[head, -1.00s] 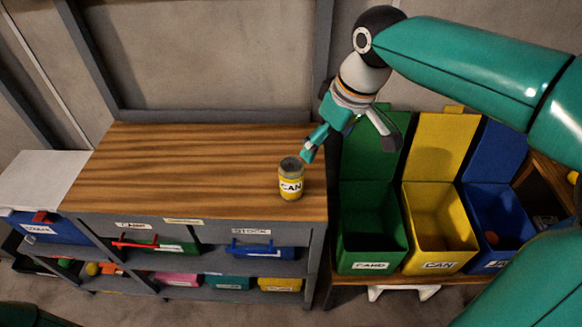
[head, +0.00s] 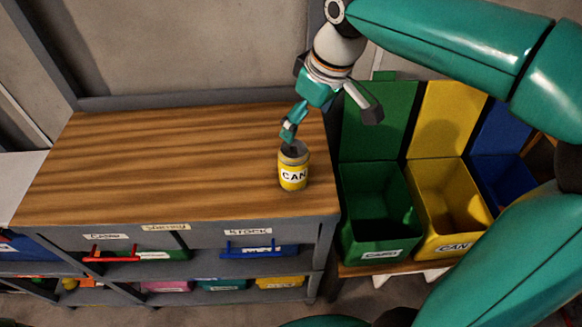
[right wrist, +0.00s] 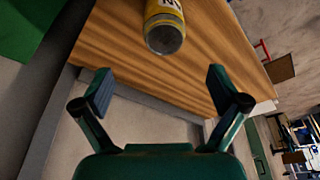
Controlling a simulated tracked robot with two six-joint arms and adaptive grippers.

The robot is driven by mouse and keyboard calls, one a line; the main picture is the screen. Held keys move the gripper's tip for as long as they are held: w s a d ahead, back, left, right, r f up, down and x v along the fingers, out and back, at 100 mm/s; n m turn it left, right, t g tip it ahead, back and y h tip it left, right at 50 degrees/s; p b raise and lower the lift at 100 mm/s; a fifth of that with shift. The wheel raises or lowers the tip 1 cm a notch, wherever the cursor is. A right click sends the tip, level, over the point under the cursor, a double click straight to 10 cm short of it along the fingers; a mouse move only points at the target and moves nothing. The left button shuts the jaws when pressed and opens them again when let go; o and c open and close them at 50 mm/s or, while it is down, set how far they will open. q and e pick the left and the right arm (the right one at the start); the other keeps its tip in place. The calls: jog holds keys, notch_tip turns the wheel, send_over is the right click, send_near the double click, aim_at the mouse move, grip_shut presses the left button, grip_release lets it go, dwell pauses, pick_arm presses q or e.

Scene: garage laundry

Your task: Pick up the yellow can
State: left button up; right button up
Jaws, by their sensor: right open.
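The yellow can (head: 293,173) stands upright near the right end of the wooden bench top, with a grey top and a white label reading CAN. It also shows at the top of the right wrist view (right wrist: 164,27), partly cut off by the frame edge. My right gripper (head: 330,122) is open and empty; in the head view one finger overlaps the can's top edge. In the right wrist view its two fingers (right wrist: 162,92) are spread apart, with the can beyond them and not between them. My left gripper is not in view.
The wooden bench top (head: 150,165) is otherwise clear. To its right stand open bins: green (head: 375,245), yellow (head: 445,240) labelled CAN, and blue (head: 505,190). Shelves below the bench hold several coloured boxes. A wall rises behind the bench.

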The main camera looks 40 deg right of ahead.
aim_at(299, 148)
jog(key=x, duration=0.9)
jog(key=shift+s+d+f, duration=0.1)
jog(key=shift+s+f, duration=0.1)
jog(key=shift+f, duration=0.15)
jog(key=shift+a+x, duration=0.15)
jog(key=shift+x, duration=1.2)
jog(key=shift+a+x, duration=0.15)
jog(key=shift+x, duration=1.2)
jog(key=shift+s, duration=0.15)
jog(key=c, duration=0.8)
